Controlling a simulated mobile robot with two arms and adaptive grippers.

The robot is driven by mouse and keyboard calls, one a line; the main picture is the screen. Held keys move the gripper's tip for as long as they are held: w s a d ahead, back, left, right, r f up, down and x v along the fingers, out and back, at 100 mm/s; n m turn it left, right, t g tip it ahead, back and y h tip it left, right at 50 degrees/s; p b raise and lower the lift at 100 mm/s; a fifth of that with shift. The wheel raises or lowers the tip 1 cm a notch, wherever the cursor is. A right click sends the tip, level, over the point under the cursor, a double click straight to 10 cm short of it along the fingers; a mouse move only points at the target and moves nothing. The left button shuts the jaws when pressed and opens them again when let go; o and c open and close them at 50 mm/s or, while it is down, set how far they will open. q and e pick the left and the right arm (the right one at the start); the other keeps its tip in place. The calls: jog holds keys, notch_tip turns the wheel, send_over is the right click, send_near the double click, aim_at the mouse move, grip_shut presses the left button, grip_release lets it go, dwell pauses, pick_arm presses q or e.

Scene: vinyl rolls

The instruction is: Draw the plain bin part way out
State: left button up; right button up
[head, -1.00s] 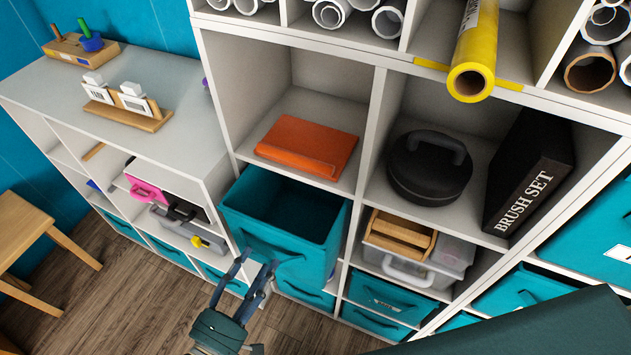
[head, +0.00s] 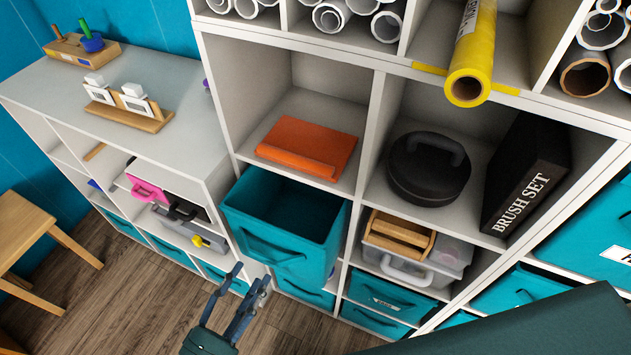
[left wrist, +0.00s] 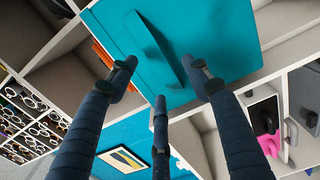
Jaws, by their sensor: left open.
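The plain teal bin (head: 283,215) sticks part way out of its cubby in the middle column, its open top showing an empty-looking inside. Its front has a teal handle and no label that I can see. In the left wrist view the bin's front (left wrist: 220,30) and its strap-like handle (left wrist: 160,50) lie just beyond the fingers. My left gripper (head: 251,278) is open and empty, below and in front of the bin, apart from the handle. Its dark fingers are spread in the left wrist view (left wrist: 162,82). My right gripper is not in view.
An orange box (head: 307,147) lies in the cubby above the bin. A black round case (head: 428,168) and a brush set box (head: 527,185) are to the right. Other teal bins (head: 375,295) sit lower. A wooden stool (head: 25,235) stands left; the floor between is clear.

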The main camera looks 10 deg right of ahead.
pick_arm(q)
jog(key=shift+p+v, duration=0.3)
jog(key=shift+v, duration=1.45)
